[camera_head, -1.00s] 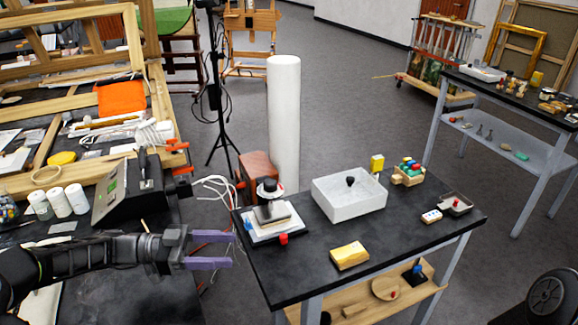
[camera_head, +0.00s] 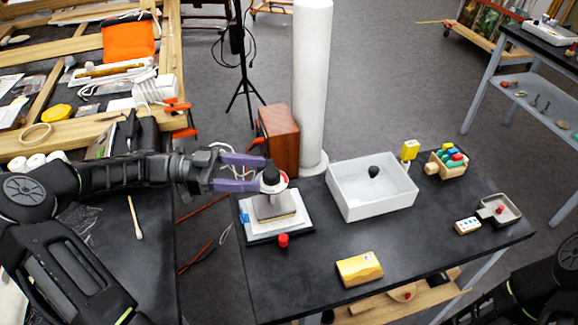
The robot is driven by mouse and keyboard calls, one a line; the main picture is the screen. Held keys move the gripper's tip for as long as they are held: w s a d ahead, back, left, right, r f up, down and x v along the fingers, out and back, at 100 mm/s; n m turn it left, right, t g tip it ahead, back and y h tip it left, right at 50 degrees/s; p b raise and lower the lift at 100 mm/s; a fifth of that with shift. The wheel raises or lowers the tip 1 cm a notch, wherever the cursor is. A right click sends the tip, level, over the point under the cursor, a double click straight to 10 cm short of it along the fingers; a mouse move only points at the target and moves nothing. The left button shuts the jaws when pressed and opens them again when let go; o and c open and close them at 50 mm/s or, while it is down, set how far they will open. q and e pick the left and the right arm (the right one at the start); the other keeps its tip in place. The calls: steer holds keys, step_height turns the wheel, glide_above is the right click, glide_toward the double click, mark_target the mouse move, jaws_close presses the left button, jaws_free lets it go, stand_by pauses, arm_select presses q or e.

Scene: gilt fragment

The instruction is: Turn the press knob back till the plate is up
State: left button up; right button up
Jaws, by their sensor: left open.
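The press stands at the left end of the black table, with a white base (camera_head: 303,224) and a grey plate (camera_head: 275,207) over it. Its black knob (camera_head: 271,175) sits on top above a red and white ring. I cannot tell how far the plate is from what lies under it. My left gripper (camera_head: 266,173) comes in from the left with its two purple fingers apart, their tips beside the knob. Whether the fingers touch the knob is unclear. My right gripper is out of the picture; a dark part of mine shows at the lower right.
A white box (camera_head: 345,204) with a dark knob inside stands right of the press. A red cap (camera_head: 283,240) and a yellow block (camera_head: 359,269) are nearer the front edge. A white column (camera_head: 310,90) and a brown box (camera_head: 280,140) stand behind the press.

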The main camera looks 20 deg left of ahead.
mark_target(285, 182)
arm_select(q)
steer(key=shift+s, duration=0.15)
steer(key=shift+b+x, duration=0.5)
steer(key=shift+x, duration=3.45)
steer(key=shift+c, duration=0.5)
jaws_close()
